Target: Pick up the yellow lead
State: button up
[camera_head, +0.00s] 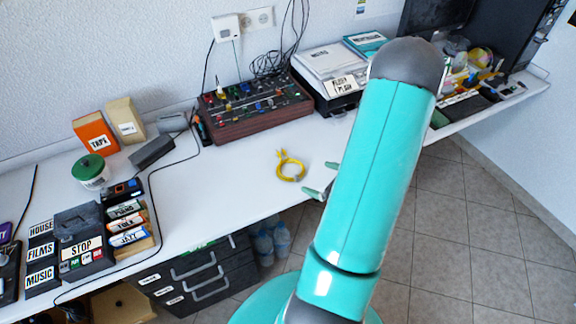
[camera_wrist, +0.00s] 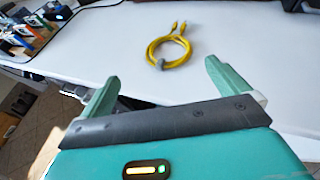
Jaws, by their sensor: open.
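The yellow lead (camera_head: 290,168) lies coiled on the white table, right of the middle of its length, near the front edge. In the wrist view the coiled lead (camera_wrist: 170,48) lies beyond my fingertips, between their directions, with its two plug ends at the top and a grey tie at its lower left. My gripper (camera_wrist: 157,75) is open and empty, its two green fingers wide apart. In the head view my gripper (camera_head: 323,180) shows its fingertips just right of the lead; my arm hides the rest. The fingers are apart from the lead.
A tape box (camera_head: 95,134), a green-lidded jar (camera_head: 91,172) and labelled cases (camera_head: 85,243) fill the left. The table around the lead is clear.

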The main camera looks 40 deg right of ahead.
jog(key=f, duration=0.1)
send_near(283, 165)
jog(key=shift+m+h, duration=0.4)
jog(key=x, duration=0.5)
jog(key=shift+a+f, duration=0.1)
jog(key=shift+f, duration=0.1)
jog(key=c, duration=0.7)
